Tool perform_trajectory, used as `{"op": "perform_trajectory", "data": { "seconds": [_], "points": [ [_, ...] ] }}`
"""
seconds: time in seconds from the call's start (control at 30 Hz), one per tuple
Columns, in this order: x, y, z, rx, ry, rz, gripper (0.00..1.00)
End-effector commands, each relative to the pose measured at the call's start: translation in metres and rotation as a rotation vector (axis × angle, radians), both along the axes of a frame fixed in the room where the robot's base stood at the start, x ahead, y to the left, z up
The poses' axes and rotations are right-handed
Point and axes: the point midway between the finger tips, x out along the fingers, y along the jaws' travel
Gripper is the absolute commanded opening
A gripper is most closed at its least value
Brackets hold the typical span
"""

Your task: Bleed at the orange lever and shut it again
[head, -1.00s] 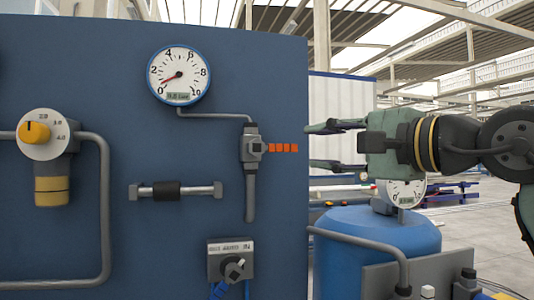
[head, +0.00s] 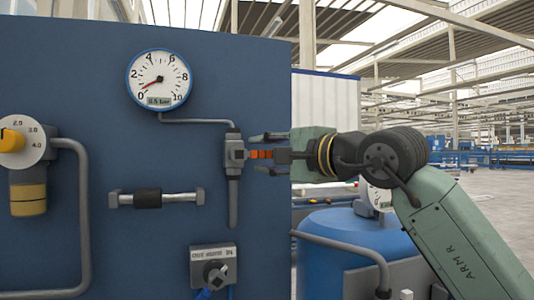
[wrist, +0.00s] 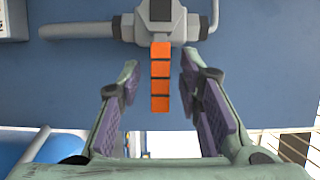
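The orange lever (head: 262,154) sticks out to the right from a grey valve (head: 235,154) on the blue panel. In the wrist view the lever (wrist: 160,80) points straight toward my gripper (wrist: 160,88). My gripper (head: 268,150) is open, with one finger on each side of the lever. Gaps show between the lever and both fingers in the wrist view. A round gauge (head: 160,79) above the valve has its needle near the low end; its small display seems to read 0.5 bar.
A yellow-knobbed regulator (head: 27,150) is at the left of the panel (head: 110,240). A blue tank (head: 350,240) stands right of the panel, under my arm.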

Motion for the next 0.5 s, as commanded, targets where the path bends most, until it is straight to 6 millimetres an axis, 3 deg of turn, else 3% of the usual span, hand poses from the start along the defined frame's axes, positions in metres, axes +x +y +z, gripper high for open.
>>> {"op": "perform_trajectory", "data": {
  "seconds": [0.13, 0.5],
  "points": [
    [-0.0002, -0.0001, -0.0001, 0.0, 0.0, 0.0, 0.31],
    [-0.0004, -0.0001, -0.0001, 0.001, 0.001, 0.001, 0.07]
  ]
}}
